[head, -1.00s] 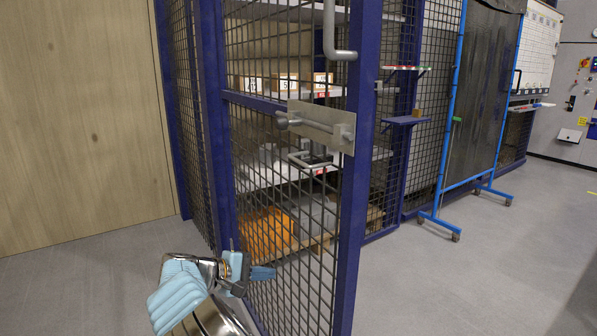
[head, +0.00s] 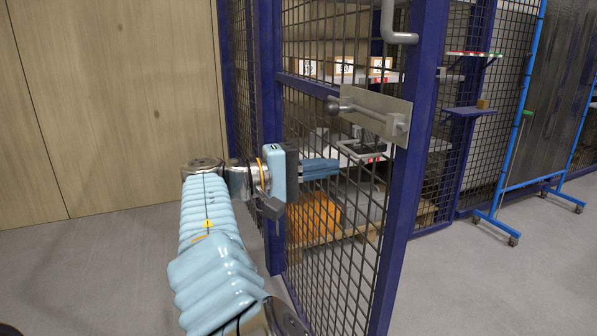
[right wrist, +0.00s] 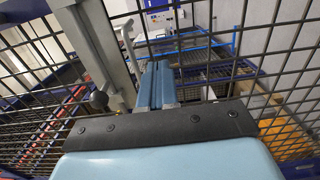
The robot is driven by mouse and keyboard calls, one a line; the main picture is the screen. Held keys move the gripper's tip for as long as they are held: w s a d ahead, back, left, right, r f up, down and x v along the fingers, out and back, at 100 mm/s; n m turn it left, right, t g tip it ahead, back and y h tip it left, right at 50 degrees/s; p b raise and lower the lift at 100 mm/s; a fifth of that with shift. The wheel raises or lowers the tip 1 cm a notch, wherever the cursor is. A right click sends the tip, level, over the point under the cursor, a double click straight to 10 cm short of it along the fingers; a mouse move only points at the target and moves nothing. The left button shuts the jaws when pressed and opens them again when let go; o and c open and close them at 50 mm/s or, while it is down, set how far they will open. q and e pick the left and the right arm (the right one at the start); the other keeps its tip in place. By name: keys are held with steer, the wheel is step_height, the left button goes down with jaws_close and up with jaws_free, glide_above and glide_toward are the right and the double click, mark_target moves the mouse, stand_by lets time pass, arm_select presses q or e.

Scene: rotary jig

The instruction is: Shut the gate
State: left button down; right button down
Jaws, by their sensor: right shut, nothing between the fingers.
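The gate (head: 401,200) is a blue-framed panel of dark wire mesh. It appears to stand open, with its free edge out in front of the cage. A metal latch plate with a sliding bolt (head: 372,115) sits near that edge, with a grey handle (head: 388,25) above. My right gripper (head: 335,167) is shut and empty, held at the mesh below and left of the latch. Whether its fingertips touch the mesh I cannot tell. In the right wrist view the closed fingers (right wrist: 157,85) point toward the mesh, with a frame post to their left. My left gripper is not in view.
Behind the mesh are shelves with labelled boxes (head: 343,68) and an orange item (head: 313,213). A blue wheeled screen frame (head: 512,165) stands at the right. A wooden wall (head: 110,110) is at the left. The grey floor (head: 470,285) at the lower right is clear.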

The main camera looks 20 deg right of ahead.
mark_target(367, 162)
steer(key=d, duration=0.5)
steer(key=shift+d, duration=0.35)
